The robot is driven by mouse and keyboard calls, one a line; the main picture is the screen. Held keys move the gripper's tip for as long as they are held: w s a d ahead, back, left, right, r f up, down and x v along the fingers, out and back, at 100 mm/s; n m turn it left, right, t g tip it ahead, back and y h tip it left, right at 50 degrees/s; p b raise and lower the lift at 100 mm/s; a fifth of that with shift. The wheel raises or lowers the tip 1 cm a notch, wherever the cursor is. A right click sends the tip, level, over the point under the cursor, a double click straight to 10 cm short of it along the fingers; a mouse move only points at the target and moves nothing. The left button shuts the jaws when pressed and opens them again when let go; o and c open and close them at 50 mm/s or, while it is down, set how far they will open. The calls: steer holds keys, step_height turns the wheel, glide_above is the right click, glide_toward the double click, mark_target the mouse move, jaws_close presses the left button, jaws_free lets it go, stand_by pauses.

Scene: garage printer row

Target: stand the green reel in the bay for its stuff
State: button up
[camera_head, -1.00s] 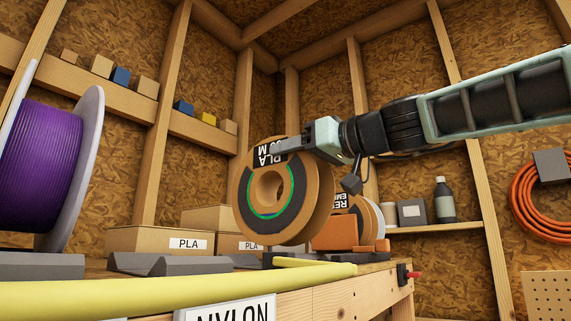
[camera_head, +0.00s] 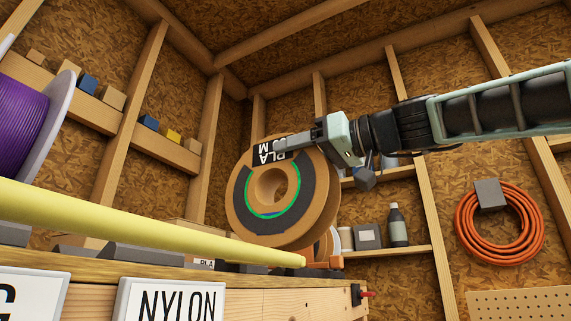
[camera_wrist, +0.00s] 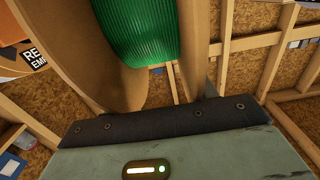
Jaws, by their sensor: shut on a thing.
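The green reel (camera_head: 238,205) has brown cardboard flanges, a dark ring on its face and a label reading PLA. A thin green ring shows around its hub. My gripper (camera_head: 290,146) is shut on the upper rim of its flange and holds it upright over the bench's back right part. In the wrist view its green filament (camera_wrist: 137,30) shows between the two flanges. Bay signs hang on the bench front: a NYLON sign (camera_head: 172,302) and one cut off at the left, ending in G (camera_head: 30,300). The bays behind are mostly hidden by the yellow bar.
A yellow bar (camera_head: 130,222) crosses the foreground above the bench edge. A purple reel (camera_head: 20,125) stands at the left. Dark grey blocks (camera_head: 140,252) lie on the bench. Another reel (camera_head: 328,243) is partly hidden behind the held one. An orange hose coil (camera_head: 500,222) hangs at right.

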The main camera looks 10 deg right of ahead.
steer(key=b+v, duration=0.3)
steer(key=v, duration=0.4)
stand_by(0.4)
